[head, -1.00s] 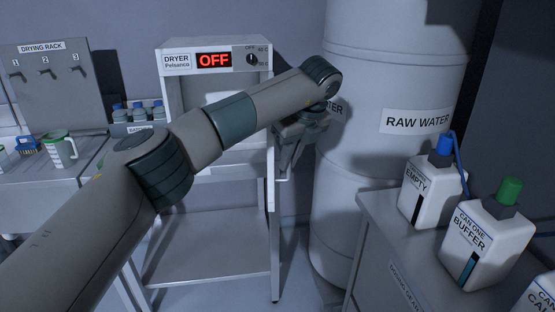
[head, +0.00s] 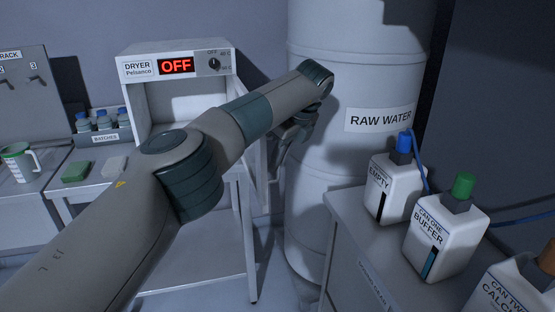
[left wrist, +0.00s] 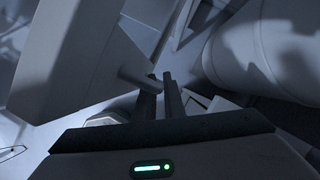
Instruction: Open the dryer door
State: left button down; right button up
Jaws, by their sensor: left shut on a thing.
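The dryer (head: 190,56) is a white box on a stand at centre left in the head view, with a red OFF display. Its front is open and the pale inside shows, partly hidden by my left arm. The dryer door (head: 257,150) stands swung out at the dryer's right side, seen nearly edge-on. In the left wrist view the door (left wrist: 65,60) is a grey panel with a short bar handle (left wrist: 138,79). My left gripper (head: 277,160) is shut on this handle; its fingers (left wrist: 160,98) are around the handle's end. My right gripper is not in view.
The raw water tank (head: 350,160) stands close to the right of the gripper. A cabinet (head: 345,215) with several bottles is at the front right. Left are a green sponge (head: 76,171), a jug (head: 20,163) and a batches rack (head: 104,136).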

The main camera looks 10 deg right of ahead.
pick_arm(q)
jog(key=shift+w+a+r, duration=0.15)
jog(key=shift+r, duration=0.1)
jog(key=c, duration=2.1)
grip_release()
jog(key=shift+f, duration=0.15)
